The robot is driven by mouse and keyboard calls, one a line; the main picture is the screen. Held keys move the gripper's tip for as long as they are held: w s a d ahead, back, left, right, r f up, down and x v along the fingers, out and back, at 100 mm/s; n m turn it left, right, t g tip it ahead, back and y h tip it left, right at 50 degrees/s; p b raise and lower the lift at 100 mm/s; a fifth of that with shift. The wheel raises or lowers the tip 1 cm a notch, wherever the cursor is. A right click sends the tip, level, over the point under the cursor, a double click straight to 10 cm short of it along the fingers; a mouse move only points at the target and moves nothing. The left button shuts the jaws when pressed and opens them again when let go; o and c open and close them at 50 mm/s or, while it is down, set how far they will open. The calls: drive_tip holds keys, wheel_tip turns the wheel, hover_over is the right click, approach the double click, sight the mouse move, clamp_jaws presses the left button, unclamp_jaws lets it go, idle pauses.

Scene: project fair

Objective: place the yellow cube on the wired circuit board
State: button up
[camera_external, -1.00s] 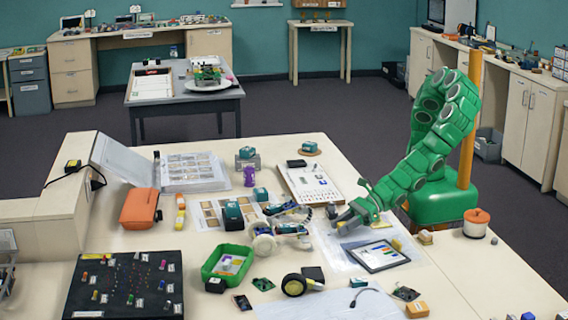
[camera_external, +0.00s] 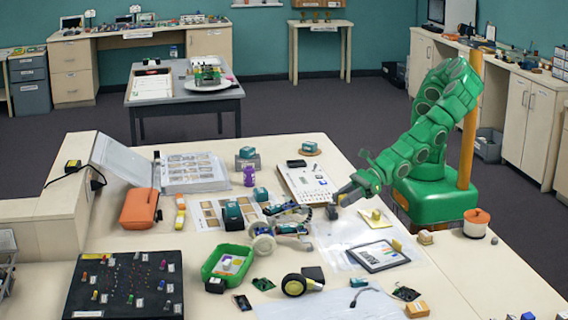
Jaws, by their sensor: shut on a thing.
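My gripper (camera_external: 343,194) is above the table's right half, near the white labelled board. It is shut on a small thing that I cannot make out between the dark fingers. A small yellow block (camera_external: 376,214) stands on a pale yellow base behind the tablet. Another yellow block (camera_external: 397,244) is at the tablet's right edge. Both are apart from my gripper, and I cannot tell which is the task's cube. A small dark circuit board (camera_external: 406,293) lies near the front right; whether it is the wired one is unclear.
A tablet (camera_external: 378,256) lies on a clear sheet. A green tray (camera_external: 210,265), a wheeled robot kit (camera_external: 264,245) and a black wheel (camera_external: 294,285) stand left of it. An orange-lidded jar (camera_external: 476,225) is at the right.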

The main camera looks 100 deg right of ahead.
drive_tip(key=s+a+f+n+y, duration=0.1)
drive_tip(key=a, duration=0.4)
drive_tip(key=s+a+n+y, duration=0.1)
drive_tip(key=a, duration=0.5)
drive_tip(key=s+a+f+g+y, duration=0.1)
drive_tip(key=a, duration=0.5)
drive_tip(key=shift+s+f+n, duration=0.25)
drive_tip(key=shift+f+n, duration=0.05)
drive_tip(key=shift+n, duration=0.1)
drive_tip(key=s+a+n+g+y, duration=0.1)
drive_tip(key=s+a+n+y, duration=0.1)
drive_tip(key=a, duration=0.8)
wheel_tip(320, 180, up, 3)
drive_tip(key=n+g+y, duration=0.1)
hover_over(406, 293)
drive_tip(key=shift+a+f, duration=0.1)
drive_tip(key=shift+f, duration=3.7)
drive_tip(key=shift+f, duration=0.65)
drive_tip(key=shift+s, duration=0.1)
drive_tip(key=o, duration=1)
drive_tip(key=shift+r, duration=0.15)
